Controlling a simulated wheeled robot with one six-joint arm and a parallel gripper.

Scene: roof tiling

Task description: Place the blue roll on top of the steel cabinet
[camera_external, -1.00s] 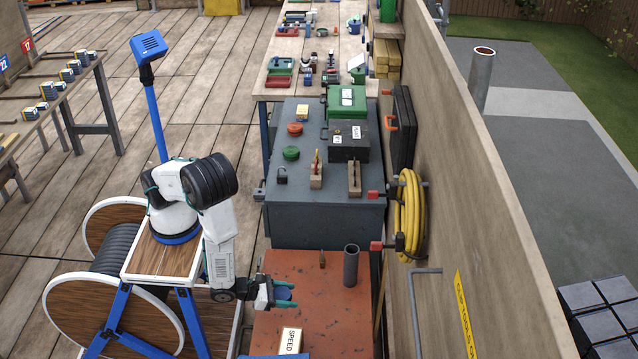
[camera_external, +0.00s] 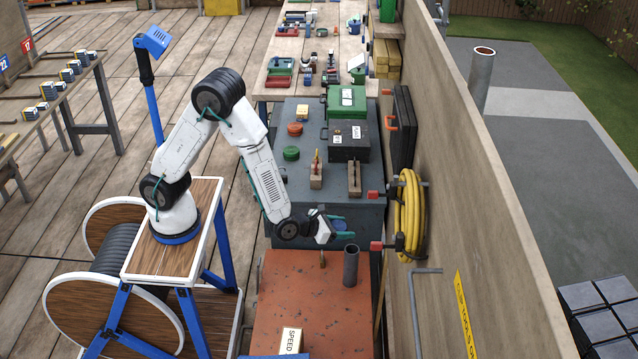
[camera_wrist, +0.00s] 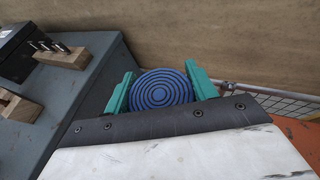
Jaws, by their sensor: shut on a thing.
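The blue roll (camera_external: 340,223) is gripped between the teal jaws of my gripper (camera_external: 337,227). In the wrist view the roll (camera_wrist: 160,90) shows its ringed round face, with one finger of my gripper (camera_wrist: 161,88) on each side. The steel cabinet (camera_external: 333,203) is blue-grey and stands at the middle of the external view. My gripper and the roll appear in front of the cabinet's near face, close to its near right corner; their exact height against its top is hard to tell. The cabinet top (camera_wrist: 82,90) shows at left in the wrist view.
The cabinet top holds a green case (camera_external: 346,102), a black box (camera_external: 348,140), wooden blocks, and green (camera_external: 291,153) and orange discs. A rust-red bench (camera_external: 300,290) with an upright pipe (camera_external: 350,265) stands nearer. A wall with a yellow hose (camera_external: 411,215) bounds the right.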

